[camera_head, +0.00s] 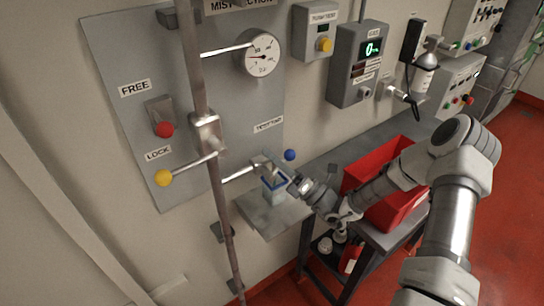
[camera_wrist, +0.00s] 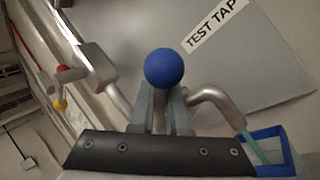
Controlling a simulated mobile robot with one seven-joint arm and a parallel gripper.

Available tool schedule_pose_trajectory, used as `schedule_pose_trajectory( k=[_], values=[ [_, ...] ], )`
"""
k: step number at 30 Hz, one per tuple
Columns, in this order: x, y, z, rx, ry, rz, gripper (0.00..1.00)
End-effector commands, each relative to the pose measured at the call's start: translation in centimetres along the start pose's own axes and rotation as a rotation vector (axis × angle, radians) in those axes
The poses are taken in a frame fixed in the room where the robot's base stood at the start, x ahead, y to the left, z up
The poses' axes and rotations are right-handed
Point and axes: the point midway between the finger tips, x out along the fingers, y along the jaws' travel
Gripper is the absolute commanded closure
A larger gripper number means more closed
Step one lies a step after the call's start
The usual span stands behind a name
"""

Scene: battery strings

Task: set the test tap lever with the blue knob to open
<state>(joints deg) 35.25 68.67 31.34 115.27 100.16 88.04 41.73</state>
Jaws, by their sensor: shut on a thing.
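The blue knob (camera_head: 289,155) of the test tap lever stands up beside the tap at the wall panel. In the wrist view the knob (camera_wrist: 164,68) shows just beyond my fingertips. My gripper (camera_wrist: 163,108) is shut on the lever's stem below the knob, and its fingers hide most of the stem. My gripper (camera_head: 297,181) comes to the tap from the right in the head view. The bent metal spout (camera_wrist: 212,97) lies right of my fingers. A pale green streak runs from its mouth into a blue-rimmed container (camera_wrist: 268,134). The "TEST TAP" label (camera_wrist: 213,24) is above.
The container stands on a small wall shelf (camera_head: 262,217) under the tap. A vertical pipe with a yellow-knobbed lever (camera_head: 163,178) is on the left, near a red knob (camera_head: 164,130). A red bin (camera_head: 378,170) on a bench lies behind my arm.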

Motion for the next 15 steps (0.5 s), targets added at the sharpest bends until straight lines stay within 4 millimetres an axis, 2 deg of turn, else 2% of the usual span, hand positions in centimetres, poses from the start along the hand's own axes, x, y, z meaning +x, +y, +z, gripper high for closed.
schedule_pose_trajectory(
  k=[2, 3, 7, 8, 15],
  values=[
    [-0.08, -0.06, -0.04, 0.000, 0.001, -0.002, 1.00],
    [-0.08, -0.05, -0.04, 0.000, 0.001, -0.002, 0.83],
    [-0.06, -0.04, -0.03, -0.001, 0.001, -0.002, 0.59],
    [-0.06, -0.05, -0.03, -0.001, 0.001, -0.002, 0.57],
    [-0.04, -0.09, -0.03, -0.002, 0.002, -0.003, 0.57]
  ],
)
